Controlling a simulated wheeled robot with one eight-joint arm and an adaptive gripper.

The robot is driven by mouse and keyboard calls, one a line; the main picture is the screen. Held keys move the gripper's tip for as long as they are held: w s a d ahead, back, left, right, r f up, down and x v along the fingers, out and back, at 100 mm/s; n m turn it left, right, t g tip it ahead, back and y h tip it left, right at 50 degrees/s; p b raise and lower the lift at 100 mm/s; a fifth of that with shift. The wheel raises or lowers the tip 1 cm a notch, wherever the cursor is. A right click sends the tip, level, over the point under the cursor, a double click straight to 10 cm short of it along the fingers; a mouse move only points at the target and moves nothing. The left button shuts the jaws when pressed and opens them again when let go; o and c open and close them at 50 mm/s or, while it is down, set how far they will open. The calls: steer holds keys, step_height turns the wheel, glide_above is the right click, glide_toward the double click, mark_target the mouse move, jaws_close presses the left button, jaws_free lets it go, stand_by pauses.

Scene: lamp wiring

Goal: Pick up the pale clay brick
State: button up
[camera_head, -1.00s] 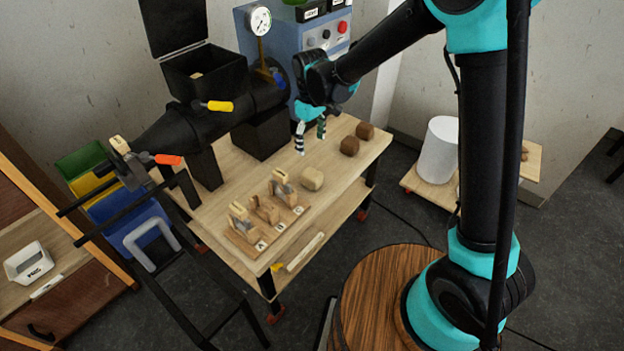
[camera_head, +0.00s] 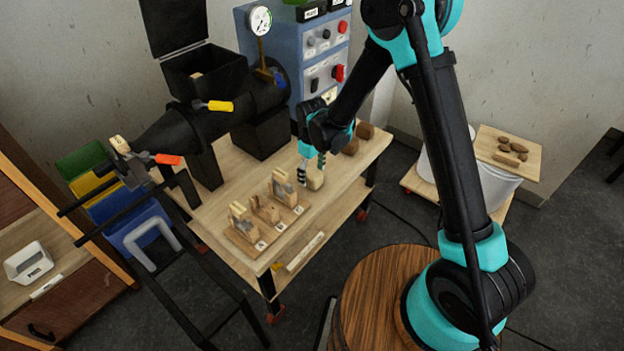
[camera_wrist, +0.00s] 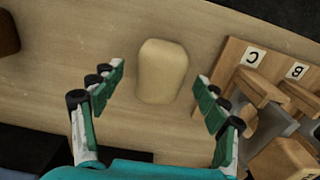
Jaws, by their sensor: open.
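The pale clay brick (camera_wrist: 162,71) lies on the wooden table, a rounded cream block. In the wrist view it sits between and slightly beyond my fingertips, with a gap on both sides. In the head view the brick (camera_head: 315,178) shows just beside my fingers and is partly hidden by them. My gripper (camera_head: 312,172) points down at it. In the wrist view my gripper (camera_wrist: 160,85) is open and empty, with green finger pads spread to either side of the brick.
A wooden board (camera_head: 270,229) with labelled clamp-like holders stands close to the brick's left. Two brown lumps (camera_head: 358,139) lie behind it, partly covered by my arm. A black machine (camera_head: 200,125) and blue control box (camera_head: 322,65) stand at the back.

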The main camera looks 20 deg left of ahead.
steer(key=shift+f, duration=0.5)
jaws_close()
stand_by(0.3)
